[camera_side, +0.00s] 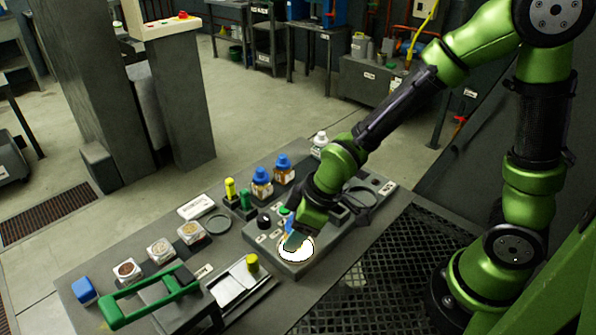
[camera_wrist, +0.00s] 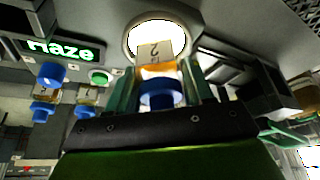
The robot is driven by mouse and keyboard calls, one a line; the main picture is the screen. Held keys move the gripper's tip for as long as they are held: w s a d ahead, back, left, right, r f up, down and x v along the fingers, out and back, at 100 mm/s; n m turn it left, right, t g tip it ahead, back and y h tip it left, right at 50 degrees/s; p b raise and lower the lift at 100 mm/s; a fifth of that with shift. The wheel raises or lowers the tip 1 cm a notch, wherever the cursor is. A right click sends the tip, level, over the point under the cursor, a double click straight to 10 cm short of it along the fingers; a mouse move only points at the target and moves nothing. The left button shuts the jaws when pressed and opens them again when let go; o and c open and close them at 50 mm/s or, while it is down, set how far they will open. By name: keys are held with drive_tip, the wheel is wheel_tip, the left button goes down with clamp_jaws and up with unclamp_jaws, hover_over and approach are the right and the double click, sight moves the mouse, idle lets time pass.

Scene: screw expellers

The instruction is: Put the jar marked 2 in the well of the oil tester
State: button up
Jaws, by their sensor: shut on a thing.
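The jar marked 2 (camera_wrist: 155,55) has a blue cap, amber contents and a pale label with the 2. My gripper (camera_wrist: 160,93) is shut on it; the green fingers stand on either side of the cap. The oil tester (camera_side: 286,262) is a grey box on the bench with a brightly lit round well (camera_side: 297,249). In the wrist view the jar's labelled end overlaps the glowing well (camera_wrist: 142,31). In the side view my gripper (camera_side: 294,238) is right at the well and mostly hides the jar. I cannot tell whether the jar is inside the well or just above it.
A lit display (camera_wrist: 62,50) reads "Haze". Two blue-capped jars (camera_side: 262,182) (camera_side: 284,169) stand behind the tester, with a white-capped bottle (camera_side: 320,140) further right. Yellow and green bottles (camera_side: 231,188), open sample dishes (camera_side: 161,250) and a green-handled press (camera_side: 150,298) stand left.

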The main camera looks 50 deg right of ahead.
drive_tip(key=shift+f, duration=0.2)
idle(0.6)
drive_tip(key=o, duration=1.6)
drive_tip(key=shift+o, duration=0.2)
drive_tip(key=shift+r, duration=4.55)
